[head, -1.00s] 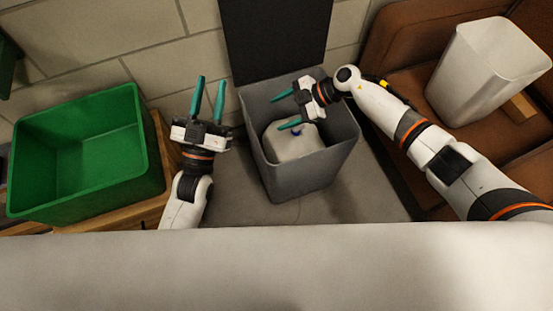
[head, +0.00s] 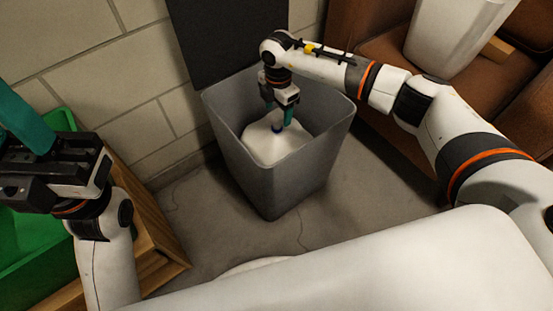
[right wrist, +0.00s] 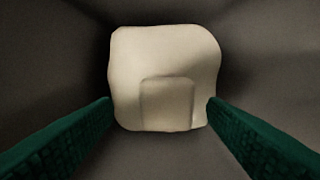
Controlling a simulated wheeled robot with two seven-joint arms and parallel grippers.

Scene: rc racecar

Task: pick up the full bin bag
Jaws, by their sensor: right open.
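The full bin bag (head: 271,148) is off-white with a small blue tie at its top. It sits inside the grey bin (head: 260,178), below the rim. My right gripper (head: 279,114) points down into the bin mouth, open, with its teal fingers just above the bag's top near the tie. In the right wrist view the bag (right wrist: 165,55) shows beyond and between the two spread fingers, not visibly gripped. My left gripper (head: 25,125) is at the left edge, away from the bin, and partly cut off. Its jaw opening is not clear.
A green crate (head: 30,240) stands on a wooden stand (head: 155,235) at left. A dark panel (head: 225,40) and block wall are behind the bin. A white bin (head: 445,40) sits on the brown sofa (head: 385,50) at right. Grey floor left of the bin is clear.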

